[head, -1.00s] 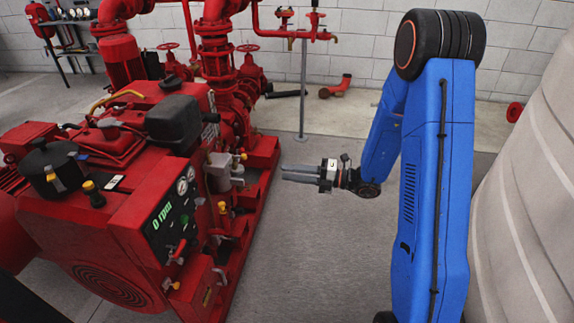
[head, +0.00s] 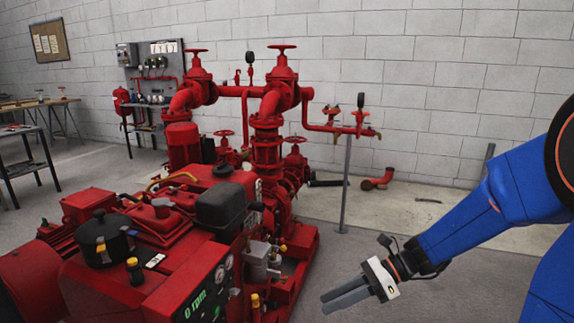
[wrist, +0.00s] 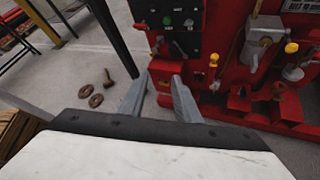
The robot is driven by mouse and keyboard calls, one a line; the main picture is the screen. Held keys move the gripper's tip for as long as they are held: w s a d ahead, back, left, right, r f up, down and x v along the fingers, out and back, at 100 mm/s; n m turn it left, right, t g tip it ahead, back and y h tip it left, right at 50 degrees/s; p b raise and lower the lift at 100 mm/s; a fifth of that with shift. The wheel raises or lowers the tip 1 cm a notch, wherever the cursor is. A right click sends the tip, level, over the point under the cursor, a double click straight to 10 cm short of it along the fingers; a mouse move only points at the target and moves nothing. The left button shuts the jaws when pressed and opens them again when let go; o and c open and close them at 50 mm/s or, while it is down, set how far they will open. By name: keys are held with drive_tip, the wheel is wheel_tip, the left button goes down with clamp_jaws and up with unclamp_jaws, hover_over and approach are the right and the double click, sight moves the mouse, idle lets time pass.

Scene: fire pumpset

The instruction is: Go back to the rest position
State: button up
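My gripper (head: 325,302) is at the lower right of the head view, on the end of my blue arm. Its two grey fingers point left and slightly down over the floor, to the right of the red pumpset (head: 150,245). In the wrist view the fingers of my gripper (wrist: 160,84) stand apart with nothing between them. The pumpset's control panel (wrist: 178,28), with a green light and small knobs, shows beyond the fingertips. The same panel (head: 208,297) reads "0 rpm" in the head view.
A thin grey post (head: 345,185) stands behind the gripper under red pipework. A loose red pipe elbow (head: 378,180) lies near the wall. Rusty rings (wrist: 96,100) lie on the floor in the wrist view. Grey floor is clear between pumpset and arm.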

drive_tip(key=s+d+r+n+t+h, duration=0.3)
drive_tip(key=s+d+n+h, duration=0.3)
drive_tip(key=n, duration=0.4)
drive_tip(key=s+d+r+n+t+h, duration=0.3)
drive_tip(key=s+d+n+h, duration=0.3)
drive_tip(key=s+d+n, duration=0.3)
drive_tip(key=shift+d+r+n, duration=0.35)
drive_tip(key=shift+d+n, duration=0.65)
drive_tip(key=shift+d, duration=0.25)
drive_tip(key=shift+o, duration=0.4)
